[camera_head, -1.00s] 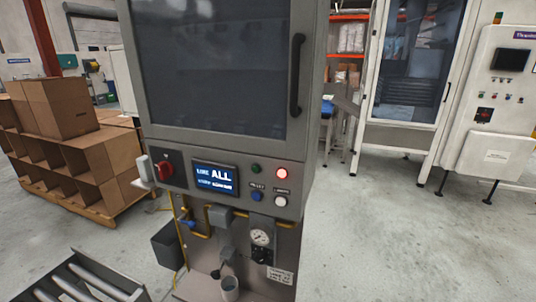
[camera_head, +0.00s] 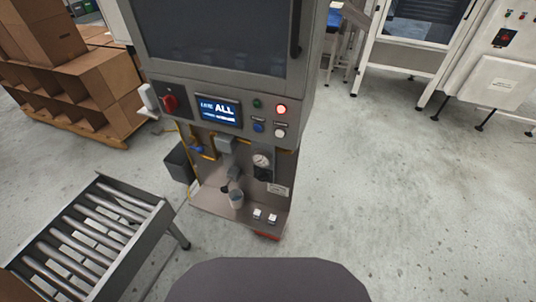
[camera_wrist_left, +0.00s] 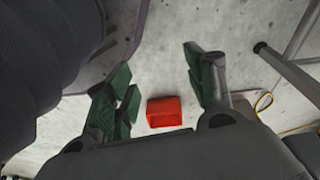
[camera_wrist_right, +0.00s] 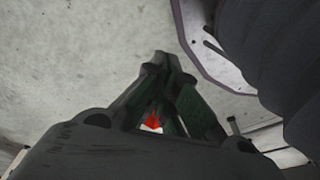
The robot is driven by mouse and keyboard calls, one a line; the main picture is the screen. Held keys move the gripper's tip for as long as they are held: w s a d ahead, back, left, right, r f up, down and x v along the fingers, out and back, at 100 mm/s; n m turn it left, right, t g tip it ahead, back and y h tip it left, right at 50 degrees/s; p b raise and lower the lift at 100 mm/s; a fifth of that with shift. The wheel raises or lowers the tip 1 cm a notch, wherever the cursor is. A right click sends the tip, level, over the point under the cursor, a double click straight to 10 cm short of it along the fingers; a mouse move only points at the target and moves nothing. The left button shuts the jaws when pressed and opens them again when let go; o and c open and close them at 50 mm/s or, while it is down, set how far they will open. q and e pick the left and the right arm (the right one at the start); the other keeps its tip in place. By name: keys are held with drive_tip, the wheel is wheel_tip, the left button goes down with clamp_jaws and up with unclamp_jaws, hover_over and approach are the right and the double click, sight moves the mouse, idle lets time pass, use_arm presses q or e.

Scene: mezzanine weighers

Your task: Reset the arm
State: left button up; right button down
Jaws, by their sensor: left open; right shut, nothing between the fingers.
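My left gripper (camera_wrist_left: 160,85) shows in the left wrist view with its green-padded fingers spread wide and nothing between them. A red block-like object (camera_wrist_left: 164,112) shows beyond the gap between those fingers, on or near the floor. My right gripper (camera_wrist_right: 162,58) shows in the right wrist view with its fingertips together and empty. A bit of red (camera_wrist_right: 153,121) shows through the gap behind those fingers. Neither gripper is in the head view.
A grey machine cabinet (camera_head: 219,37) with a lit screen (camera_head: 218,111) stands ahead. A roller conveyor (camera_head: 150,200) is at the lower left. Cardboard boxes (camera_head: 100,75) stand on a pallet at the left. The concrete floor (camera_head: 400,190) on the right is clear.

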use_arm(q)
drive_tip(key=s+a+r+p, duration=0.1)
drive_tip(key=s+a+p, duration=0.1)
drive_tip(key=s+p, duration=0.5)
drive_tip(key=s+a+r+g+p, duration=0.1)
drive_tip(key=s+a+p, duration=0.2)
drive_tip(key=s+p, duration=0.3)
drive_tip(key=s, duration=0.3)
drive_tip(key=shift+a+r+y+p, duration=0.2)
drive_tip(key=shift+r+y+p, duration=0.1)
drive_tip(key=shift+p, duration=0.1)
use_arm(e)
drive_tip(key=s+d+r, duration=0.1)
drive_tip(key=s+d, duration=0.1)
drive_tip(key=s, duration=0.6)
drive_tip(key=s+d+r+g, duration=0.1)
drive_tip(key=s+d, duration=0.2)
drive_tip(key=s, duration=0.5)
drive_tip(key=shift+d+r+h, duration=0.2)
drive_tip(key=shift+r+h, duration=0.05)
drive_tip(key=shift+h, duration=0.05)
use_arm(q)
drive_tip(key=shift+f, duration=0.2)
use_arm(e)
drive_tip(key=shift+f, duration=0.15)
